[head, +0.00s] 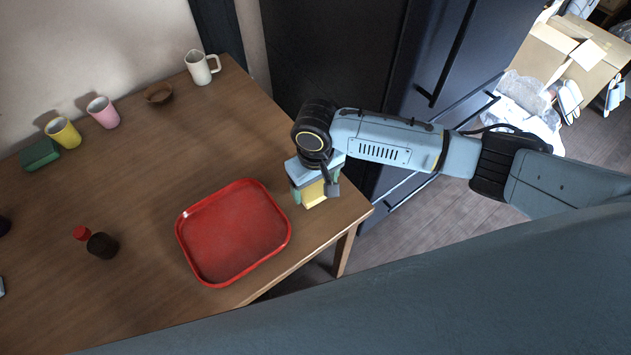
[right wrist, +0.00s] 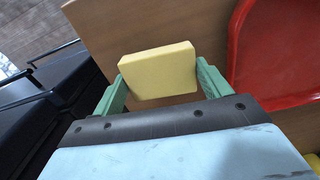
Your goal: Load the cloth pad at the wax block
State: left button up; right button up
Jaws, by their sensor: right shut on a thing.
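My right gripper (head: 314,188) is over the near right corner of the wooden table, beside the red tray. It is shut on a pale yellow block-like piece (head: 315,196), smooth with straight edges. In the right wrist view, the yellow piece (right wrist: 157,70) sits between my two green fingers. A dark green block (head: 40,154) lies at the far left of the table by the mugs. I cannot tell for sure which of these is the cloth pad and which the wax block. Whether the yellow piece touches the table is unclear. My left gripper is out of view.
The red tray (head: 233,232) is empty. A yellow mug (head: 64,133), a pink mug (head: 104,113), a small brown bowl (head: 158,94) and a white mug (head: 199,69) stand along the back. A dark red-capped item (head: 101,245) is at left. Dark cabinets stand right of the table.

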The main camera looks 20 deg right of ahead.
aim_at(316, 187)
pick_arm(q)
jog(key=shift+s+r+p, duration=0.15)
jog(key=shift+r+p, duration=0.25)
pick_arm(e)
jog(key=shift+s+f, duration=0.1)
dwell(1.0)
dwell(0.6)
jog(key=shift+r+p, duration=0.85)
jog(key=shift+p, duration=0.25)
jog(key=shift+r+p, duration=0.8)
jog(key=shift+p, duration=0.15)
jog(key=shift+r+p, duration=0.5)
jog(key=shift+p, duration=0.2)
notch_tip(316, 187, up, 3)
jog(key=p, duration=0.3)
jog(key=shift+p, duration=0.35)
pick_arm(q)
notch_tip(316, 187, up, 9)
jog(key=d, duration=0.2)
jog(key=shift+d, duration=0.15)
pick_arm(e)
jog(key=shift+f, duration=0.1)
